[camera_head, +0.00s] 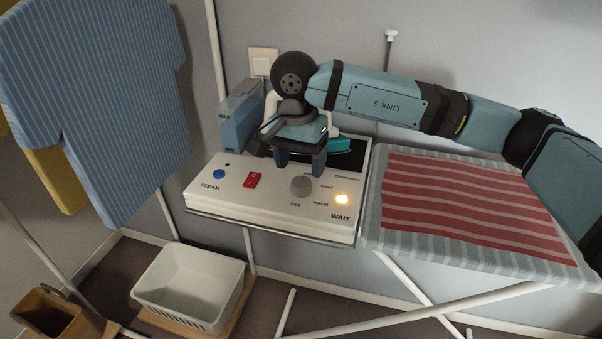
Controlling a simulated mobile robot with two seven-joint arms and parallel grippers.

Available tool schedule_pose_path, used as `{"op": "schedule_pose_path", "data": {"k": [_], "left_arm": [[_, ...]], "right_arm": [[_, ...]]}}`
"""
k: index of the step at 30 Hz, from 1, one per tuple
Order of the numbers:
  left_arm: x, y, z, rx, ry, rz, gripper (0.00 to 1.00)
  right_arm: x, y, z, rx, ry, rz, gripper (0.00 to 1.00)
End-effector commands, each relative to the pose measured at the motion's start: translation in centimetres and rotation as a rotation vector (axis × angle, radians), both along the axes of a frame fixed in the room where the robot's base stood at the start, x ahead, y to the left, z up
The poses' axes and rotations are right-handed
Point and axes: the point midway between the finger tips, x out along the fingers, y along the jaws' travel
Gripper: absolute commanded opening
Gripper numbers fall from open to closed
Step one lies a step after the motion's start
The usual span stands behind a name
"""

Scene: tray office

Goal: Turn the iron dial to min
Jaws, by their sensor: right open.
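The iron station is a white panel (276,214) on the left end of the ironing board. Its grey dial (301,186) sits toward the right of the panel, with small labels around it such as cool, warm and hot. The exact pointer direction is too small to tell. My right gripper (299,170) comes in from the right and points down just behind and above the dial. It is open, and I see no grip on the dial. The iron (340,146) is partly hidden behind the gripper. My left gripper is not in view.
A red switch (253,180) and a blue STEAM button (219,174) lie left of the dial. A water tank (238,122) stands behind them. A red striped cloth (465,205) covers the board at right. A blue striped shirt (105,95) hangs at left above a white basket (188,287).

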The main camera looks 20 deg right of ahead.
Motion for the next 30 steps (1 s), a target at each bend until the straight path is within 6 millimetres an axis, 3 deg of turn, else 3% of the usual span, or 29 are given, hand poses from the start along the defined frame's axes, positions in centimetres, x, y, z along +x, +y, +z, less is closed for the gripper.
{"op": "schedule_pose_path", "data": {"k": [1, 6, 12, 18, 30], "left_arm": [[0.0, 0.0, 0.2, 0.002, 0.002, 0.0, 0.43], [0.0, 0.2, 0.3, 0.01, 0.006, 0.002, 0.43], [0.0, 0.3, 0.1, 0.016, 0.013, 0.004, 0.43], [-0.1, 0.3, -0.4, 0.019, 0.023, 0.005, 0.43], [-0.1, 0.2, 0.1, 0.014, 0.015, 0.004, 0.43]], "right_arm": [[0.1, 0.1, 1.5, 0.002, -0.004, 0.0, 0.69], [0.2, 0.3, 5.4, 0.001, -0.003, 0.0, 0.69], [0.3, 0.4, 8.5, 0.0, -0.001, 0.0, 0.69], [0.4, 0.4, 9.5, 0.001, 0.0, 0.001, 0.69], [0.4, 0.4, 9.5, 0.001, 0.001, 0.001, 0.69]]}}
